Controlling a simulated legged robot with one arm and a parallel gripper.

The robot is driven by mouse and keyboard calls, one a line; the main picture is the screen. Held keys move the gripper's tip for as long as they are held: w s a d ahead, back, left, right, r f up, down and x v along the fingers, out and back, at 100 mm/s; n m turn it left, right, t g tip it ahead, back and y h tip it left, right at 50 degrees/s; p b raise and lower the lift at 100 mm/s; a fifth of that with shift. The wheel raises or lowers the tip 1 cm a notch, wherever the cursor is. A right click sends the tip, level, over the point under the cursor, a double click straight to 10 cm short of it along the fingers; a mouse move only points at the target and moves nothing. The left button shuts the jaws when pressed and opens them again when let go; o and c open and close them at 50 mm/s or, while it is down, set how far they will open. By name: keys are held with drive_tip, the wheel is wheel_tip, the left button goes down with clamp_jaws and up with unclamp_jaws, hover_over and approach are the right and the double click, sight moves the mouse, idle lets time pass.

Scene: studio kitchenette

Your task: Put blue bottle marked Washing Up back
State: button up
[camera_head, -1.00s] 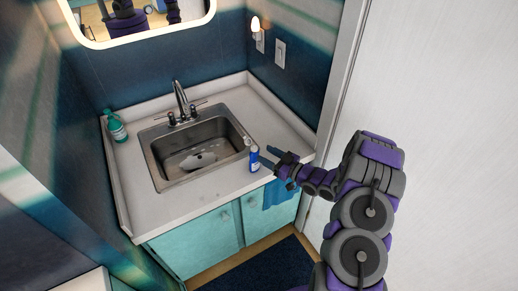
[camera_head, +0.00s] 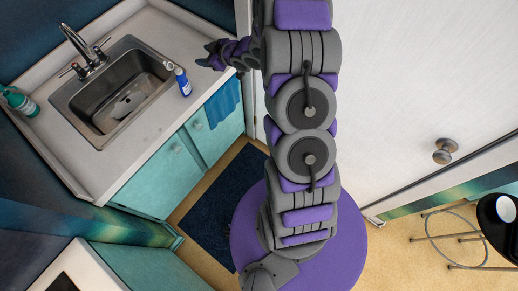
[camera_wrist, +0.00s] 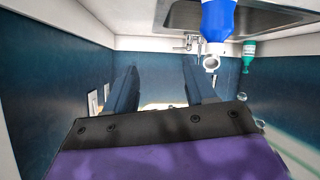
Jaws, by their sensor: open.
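The blue bottle (camera_head: 183,82) with a white top stands upright on the counter (camera_head: 150,135), just right of the sink (camera_head: 115,90). My gripper (camera_head: 207,52) is to the right of the bottle and apart from it. In the wrist view, which looks upside down, the blue bottle (camera_wrist: 217,22) shows at the top, outside the fingers. The fingers of my gripper (camera_wrist: 160,85) are spread with nothing between them. The bottle's marking cannot be read.
A green bottle (camera_head: 18,101) stands on the counter left of the sink. The tap (camera_head: 82,45) rises behind the sink. A blue towel (camera_head: 222,103) hangs on the cabinet front. A stool (camera_head: 460,235) and a white door (camera_head: 400,80) are at the right.

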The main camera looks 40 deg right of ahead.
drive_tip(key=s+d+r+m+g+h, duration=0.2)
drive_tip(key=s+r+m+g+h, duration=0.4)
drive_tip(key=s+r, duration=0.7)
drive_tip(key=s+a+r+g, duration=0.1)
drive_tip(key=s+a, duration=0.3)
drive_tip(key=s, duration=0.7)
drive_tip(key=s+a+r+g, duration=0.2)
drive_tip(key=s+a+g, duration=0.1)
drive_tip(key=s, duration=0.9)
drive_tip(key=s+a+r+m+g+y, duration=0.1)
drive_tip(key=s+a+g, duration=0.2)
drive_tip(key=s, duration=0.9)
drive_tip(key=shift+a+r, duration=0.35)
drive_tip(key=shift+a, duration=0.9)
drive_tip(key=shift+w, duration=0.1)
drive_tip(key=shift+c, duration=0.2)
